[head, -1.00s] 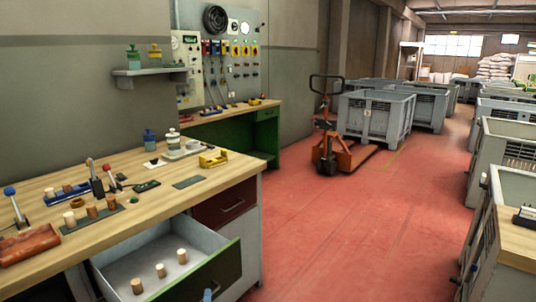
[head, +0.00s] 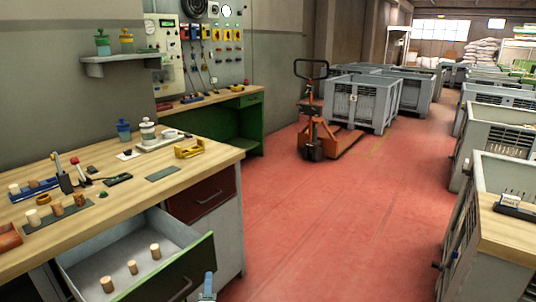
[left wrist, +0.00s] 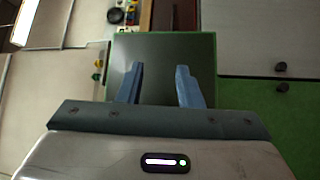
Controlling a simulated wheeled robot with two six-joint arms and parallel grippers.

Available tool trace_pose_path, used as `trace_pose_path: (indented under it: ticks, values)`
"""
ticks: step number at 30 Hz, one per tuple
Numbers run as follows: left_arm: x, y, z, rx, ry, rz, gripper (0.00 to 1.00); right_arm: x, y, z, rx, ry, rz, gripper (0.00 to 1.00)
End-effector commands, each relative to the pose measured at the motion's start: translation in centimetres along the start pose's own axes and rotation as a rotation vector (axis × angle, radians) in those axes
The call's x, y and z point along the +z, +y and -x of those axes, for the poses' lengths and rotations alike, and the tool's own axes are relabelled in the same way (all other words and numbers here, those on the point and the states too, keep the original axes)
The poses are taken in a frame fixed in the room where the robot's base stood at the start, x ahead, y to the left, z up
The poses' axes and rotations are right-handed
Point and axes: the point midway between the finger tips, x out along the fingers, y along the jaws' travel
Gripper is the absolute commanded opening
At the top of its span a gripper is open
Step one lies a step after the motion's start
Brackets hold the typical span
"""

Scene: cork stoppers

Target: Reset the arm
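My left gripper (head: 208,286) shows only as a blue tip at the bottom edge of the head view, right of the open drawer (head: 188,286). In the left wrist view its two blue fingers (left wrist: 159,68) stand apart with nothing between them. Three cork stoppers stand upright in the drawer: a near one (head: 107,284), a middle one (head: 132,267) and a far one (head: 155,251). More corks (head: 57,208) stand on a dark mat on the wooden workbench (head: 130,205). My right gripper is out of view.
The bench also carries a yellow holder (head: 189,151), a white-based device (head: 149,134) and a blue bottle (head: 124,130). An orange pallet jack (head: 315,130) stands beyond on the red floor (head: 330,215). Grey crates (head: 362,104) line the aisle. Floor right of the bench is clear.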

Motion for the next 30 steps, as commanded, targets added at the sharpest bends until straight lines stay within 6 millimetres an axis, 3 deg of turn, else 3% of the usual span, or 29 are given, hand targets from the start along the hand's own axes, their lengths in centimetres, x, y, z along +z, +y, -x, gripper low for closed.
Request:
trace_pose_path:
  ticks: [11, 17, 20, 23, 27, 30]
  values:
    - [0.8, -6.2, 3.1, -0.139, -0.104, -0.18, 0.32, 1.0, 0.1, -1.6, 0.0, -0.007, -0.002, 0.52]
    - [1.0, -11.7, 6.6, -0.258, -0.207, -0.335, 0.32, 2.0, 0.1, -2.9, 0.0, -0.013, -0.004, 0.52]
    - [0.8, -15.1, 9.2, -0.333, -0.277, -0.432, 0.32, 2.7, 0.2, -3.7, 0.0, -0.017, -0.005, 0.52]
    - [0.4, -19.2, 13.1, -0.428, -0.373, -0.549, 0.32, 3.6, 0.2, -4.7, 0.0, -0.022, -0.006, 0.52]
    - [-1.4, -26.0, 21.1, -0.593, -0.562, -0.749, 0.32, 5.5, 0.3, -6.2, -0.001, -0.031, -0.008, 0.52]
    - [-3.2, -30.1, 27.4, -0.703, -0.707, -0.881, 0.32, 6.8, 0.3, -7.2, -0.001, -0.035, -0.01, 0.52]
